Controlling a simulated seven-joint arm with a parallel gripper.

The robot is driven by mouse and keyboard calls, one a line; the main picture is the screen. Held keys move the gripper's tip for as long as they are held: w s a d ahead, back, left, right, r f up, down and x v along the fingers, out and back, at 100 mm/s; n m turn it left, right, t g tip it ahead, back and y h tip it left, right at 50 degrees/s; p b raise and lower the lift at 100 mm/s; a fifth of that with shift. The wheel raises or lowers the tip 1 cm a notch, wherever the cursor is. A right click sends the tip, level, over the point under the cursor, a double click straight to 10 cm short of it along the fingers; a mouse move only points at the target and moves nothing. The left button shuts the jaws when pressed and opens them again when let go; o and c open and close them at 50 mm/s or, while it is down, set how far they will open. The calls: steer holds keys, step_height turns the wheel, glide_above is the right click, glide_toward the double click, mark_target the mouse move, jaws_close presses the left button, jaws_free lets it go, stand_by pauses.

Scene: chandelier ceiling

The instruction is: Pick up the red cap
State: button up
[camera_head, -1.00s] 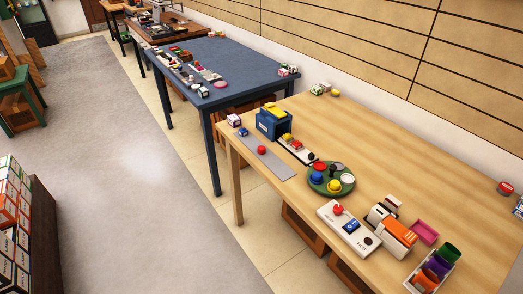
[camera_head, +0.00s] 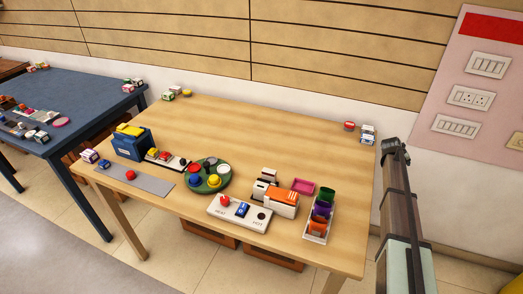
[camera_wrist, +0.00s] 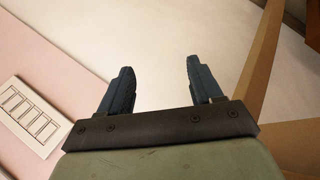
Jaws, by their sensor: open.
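Several red round pieces show in the head view, and I cannot tell which one is the red cap. One red round piece (camera_head: 130,174) is on the grey mat at the table's front left. Another red piece (camera_head: 225,201) is on the white panel marked HEAT and HOT (camera_head: 248,219). A red-topped round item (camera_head: 349,126) stands at the back right. The green round tray (camera_head: 222,186) also carries a red disc. My gripper (camera_wrist: 160,66) is open and empty in the wrist view, pointing at wall and floor. My arm is right of the table, apart from all these pieces.
The wooden table (camera_head: 290,145) has clear room across its back middle. A blue box (camera_head: 131,143), an orange-and-white device (camera_head: 283,203), a pink tray (camera_head: 303,186) and a rack of coloured cups (camera_head: 319,222) stand along the front. A pink wall panel (camera_head: 480,85) rises behind my arm.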

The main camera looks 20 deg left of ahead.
steer(key=w+a+r+n, duration=0.1)
steer(key=w+a+r, duration=0.2)
steer(key=a+r, duration=0.1)
steer(key=w+a+r+t+y, duration=0.1)
steer(key=w+a+r, duration=0.2)
steer(key=a+r, duration=0.2)
steer(key=w+a+r+n+t, duration=0.1)
steer(key=w+a+r, duration=0.3)
steer(key=r, duration=0.3)
steer(key=shift+a+r+n, duration=0.1)
steer(key=shift+a+n, duration=0.2)
steer(key=shift+a, duration=0.4)
steer(key=s+a+r+n+g+y, duration=0.15)
steer(key=s+a, duration=0.45)
steer(key=a, duration=1.1)
steer(key=s+a+n+g+y, duration=0.1)
steer(key=s+a+n, duration=0.4)
steer(key=a, duration=1.2)
steer(key=s+a+r+g+y, duration=0.15)
steer(key=s+a, duration=0.65)
steer(key=a, duration=0.8)
steer(key=n+g, duration=0.4)
steer(key=n, duration=0.3)
glide_toward(130, 173)
step_height(130, 173, down, 9)
steer(key=c, duration=1.1)
